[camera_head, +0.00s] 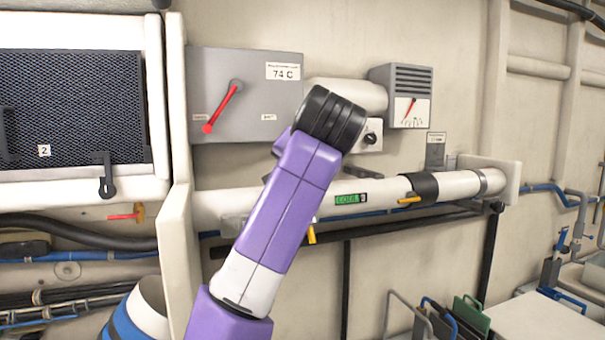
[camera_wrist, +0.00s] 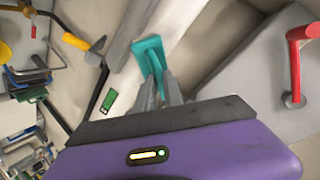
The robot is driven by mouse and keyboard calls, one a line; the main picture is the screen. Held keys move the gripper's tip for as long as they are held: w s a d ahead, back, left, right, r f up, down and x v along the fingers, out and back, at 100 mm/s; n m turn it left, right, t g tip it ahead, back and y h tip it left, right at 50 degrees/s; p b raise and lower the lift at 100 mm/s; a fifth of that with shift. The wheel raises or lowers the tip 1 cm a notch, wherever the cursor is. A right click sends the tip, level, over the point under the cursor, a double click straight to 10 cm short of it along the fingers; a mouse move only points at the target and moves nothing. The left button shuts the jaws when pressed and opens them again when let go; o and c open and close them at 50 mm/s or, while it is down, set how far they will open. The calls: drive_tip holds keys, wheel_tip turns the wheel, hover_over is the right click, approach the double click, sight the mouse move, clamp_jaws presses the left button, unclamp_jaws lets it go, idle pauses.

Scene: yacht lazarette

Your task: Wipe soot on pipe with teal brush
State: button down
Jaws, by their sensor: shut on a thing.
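The teal brush (camera_wrist: 149,54) is held between the grey fingers of my gripper (camera_wrist: 159,84) in the wrist view. The fingers are shut on it, and its wide end points away from my gripper. In the head view my arm hides the gripper and the brush. The white pipe (camera_head: 385,192) runs across the wall behind my arm, with a green label on it. The pipe also shows in the wrist view (camera_wrist: 126,84), beyond and beside the brush. I cannot tell whether the brush touches it. I cannot make out soot on the visible part of the pipe.
A grey box (camera_head: 240,70) with a red lever (camera_head: 222,108) is above the pipe. A vented gauge box (camera_head: 402,92) is on the wall. A pale post (camera_head: 176,240) stands left of my arm.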

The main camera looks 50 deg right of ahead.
drive_tip(key=w+a+p, duration=0.1)
drive_tip(key=w+a, duration=0.4)
drive_tip(key=a, duration=0.2)
drive_tip(key=shift+f, duration=0.2)
idle(0.7)
drive_tip(key=s+a+r+p, duration=0.2)
drive_tip(key=s+r, duration=0.1)
drive_tip(key=r, duration=0.1)
drive_tip(key=shift+r, duration=0.4)
drive_tip(key=shift+s+a+r, duration=0.1)
drive_tip(key=shift+s, duration=0.1)
idle(0.3)
drive_tip(key=shift+s+a+r, duration=0.25)
drive_tip(key=shift+s+r, duration=0.1)
drive_tip(key=shift+r, duration=0.2)
drive_tip(key=shift+s+a+r, duration=0.25)
drive_tip(key=shift+s+r, duration=0.1)
drive_tip(key=shift+r, duration=0.15)
